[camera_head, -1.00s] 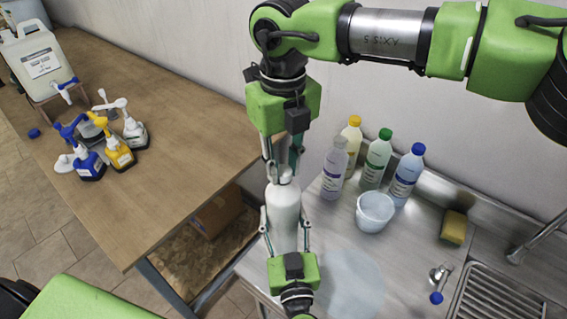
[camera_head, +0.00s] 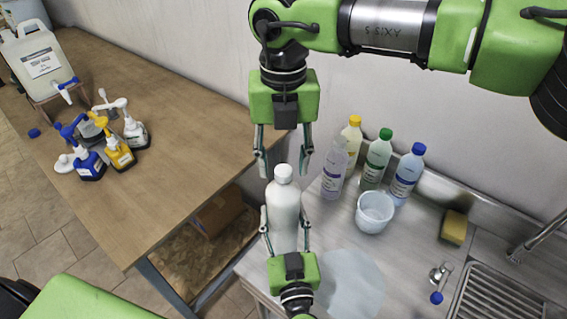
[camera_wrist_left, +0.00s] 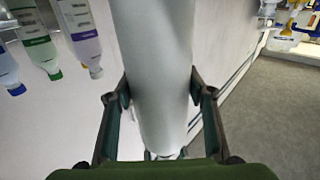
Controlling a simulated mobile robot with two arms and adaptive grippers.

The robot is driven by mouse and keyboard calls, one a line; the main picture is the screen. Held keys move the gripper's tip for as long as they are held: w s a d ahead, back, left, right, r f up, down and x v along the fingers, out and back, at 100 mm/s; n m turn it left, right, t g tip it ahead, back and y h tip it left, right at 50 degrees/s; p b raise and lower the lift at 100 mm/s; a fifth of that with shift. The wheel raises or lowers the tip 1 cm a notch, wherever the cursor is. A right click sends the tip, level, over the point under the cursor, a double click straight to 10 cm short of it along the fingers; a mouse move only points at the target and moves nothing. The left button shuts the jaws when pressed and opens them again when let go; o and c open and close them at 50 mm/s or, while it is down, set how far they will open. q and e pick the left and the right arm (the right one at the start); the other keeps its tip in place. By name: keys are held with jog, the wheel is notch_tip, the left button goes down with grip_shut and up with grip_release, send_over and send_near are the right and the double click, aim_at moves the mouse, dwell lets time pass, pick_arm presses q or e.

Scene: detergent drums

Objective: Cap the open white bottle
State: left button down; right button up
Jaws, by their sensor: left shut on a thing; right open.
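The white bottle (camera_head: 284,215) stands upright in the middle of the head view, with a white cap (camera_head: 283,172) seated on its neck. My left gripper (camera_head: 285,236) is shut around the bottle's body from the near side. The bottle (camera_wrist_left: 155,60) also fills the middle of the left wrist view between the fingers of my left gripper (camera_wrist_left: 160,92). My right gripper (camera_head: 283,164) points down above the bottle, open and empty, its fingers on either side of the cap and apart from it. The cap's underside and thread are hidden.
Bottles with yellow (camera_head: 354,121), green (camera_head: 385,134) and blue (camera_head: 418,149) caps stand by the wall, behind a clear cup (camera_head: 374,212). A yellow sponge (camera_head: 454,227) and sink (camera_head: 500,295) are right. Pump bottles (camera_head: 119,152) stand on the wooden table (camera_head: 170,190).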

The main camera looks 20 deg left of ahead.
notch_tip(320, 180, up, 11)
dwell(0.3)
pick_arm(q)
jog(key=c, duration=0.9)
grip_release()
jog(key=v, duration=1.2)
jog(key=shift+s, duration=0.1)
pick_arm(e)
jog(key=shift+s+f, duration=0.1)
